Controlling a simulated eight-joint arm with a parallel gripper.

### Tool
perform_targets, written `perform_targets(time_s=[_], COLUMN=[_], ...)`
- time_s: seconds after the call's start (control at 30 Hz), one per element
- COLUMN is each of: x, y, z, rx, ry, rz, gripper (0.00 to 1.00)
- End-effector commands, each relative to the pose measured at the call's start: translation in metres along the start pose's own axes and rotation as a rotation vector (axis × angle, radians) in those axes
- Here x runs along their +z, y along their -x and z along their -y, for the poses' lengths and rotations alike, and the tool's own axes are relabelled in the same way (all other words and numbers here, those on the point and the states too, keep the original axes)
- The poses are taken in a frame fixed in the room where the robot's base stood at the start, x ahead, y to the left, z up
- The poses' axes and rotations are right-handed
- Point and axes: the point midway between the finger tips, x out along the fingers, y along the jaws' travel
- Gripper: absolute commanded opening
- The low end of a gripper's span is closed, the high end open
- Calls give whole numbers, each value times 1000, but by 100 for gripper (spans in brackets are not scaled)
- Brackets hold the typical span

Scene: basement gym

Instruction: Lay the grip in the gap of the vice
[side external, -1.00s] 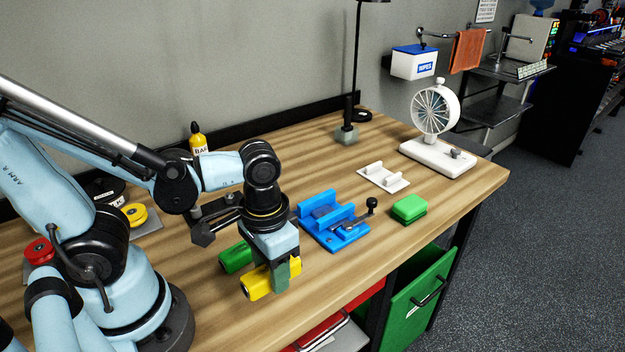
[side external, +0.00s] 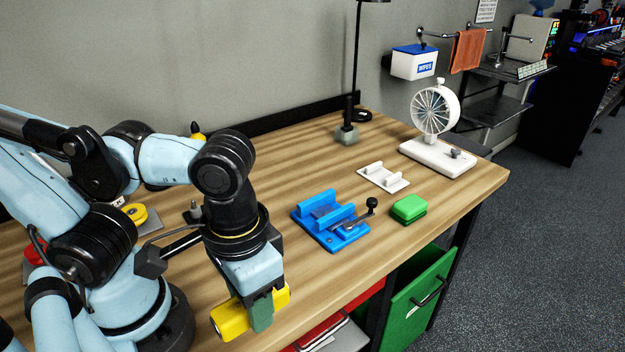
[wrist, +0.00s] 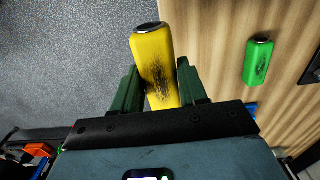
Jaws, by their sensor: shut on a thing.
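The yellow grip (side external: 230,321) is held crosswise between the green fingers of my gripper (side external: 262,314). It also shows in the wrist view (wrist: 152,52), with the jaws (wrist: 155,88) shut on its sides and its dark-capped end pointing away. The grip is off the bench surface, with grey floor behind it in the wrist view. The blue vice (side external: 323,239) stands on the bench, up and right of my gripper. The gap between its raised walls looks empty. A lever with a black knob (side external: 371,203) is on its right side.
A green grip (wrist: 259,62) lies on the bench in the wrist view; my arm hides it in the side view. A green block (side external: 408,208), white cradle (side external: 384,177) and white fan (side external: 435,108) stand beyond the vice. Bare wood lies between gripper and vice.

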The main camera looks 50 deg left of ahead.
Motion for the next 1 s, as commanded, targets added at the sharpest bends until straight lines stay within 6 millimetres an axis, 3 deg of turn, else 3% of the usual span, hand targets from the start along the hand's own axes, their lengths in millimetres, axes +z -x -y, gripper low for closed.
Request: perform_targets(time_s=[0.3, 0.47, 0.77, 1.0], x=[-1, -18, -102, -176], y=[1, 9, 36, 45], z=[0, 0, 15, 54], rx=[0, 0, 0, 0], ry=[0, 3, 5, 1], rz=[0, 0, 0, 0], gripper=[11, 11, 11, 11])
